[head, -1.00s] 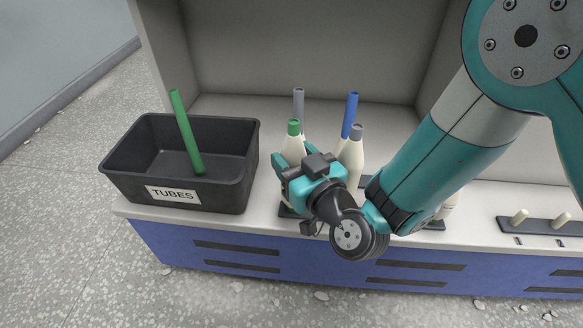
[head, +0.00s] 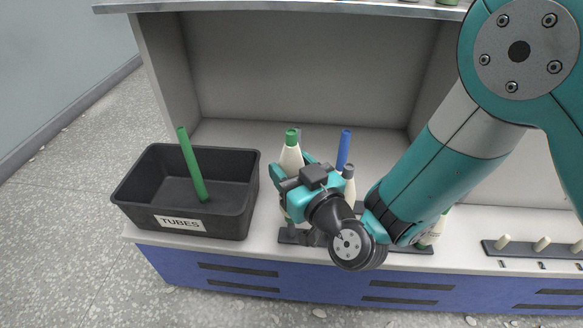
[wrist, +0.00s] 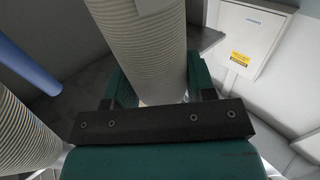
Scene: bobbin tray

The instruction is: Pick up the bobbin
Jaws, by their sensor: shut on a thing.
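A cream bobbin with a green top (head: 291,157) stands upright in my gripper (head: 300,190) in the head view. My gripper is shut on it, and its lower part is largely hidden by the gripper. In the wrist view the ribbed, wound bobbin (wrist: 145,50) sits between the two teal fingers (wrist: 158,85). Its top stands higher than that of a grey-topped bobbin (head: 348,185) to its right, which is partly hidden behind my wrist.
A black box labelled TUBES (head: 137,200), holding a green tube (head: 192,165), is on the left. A blue tube (head: 343,150) stands behind the bobbins. Another bobbin (head: 432,236) is right of my wrist. A peg rack (head: 530,252) lies far right. A shelf edge runs above.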

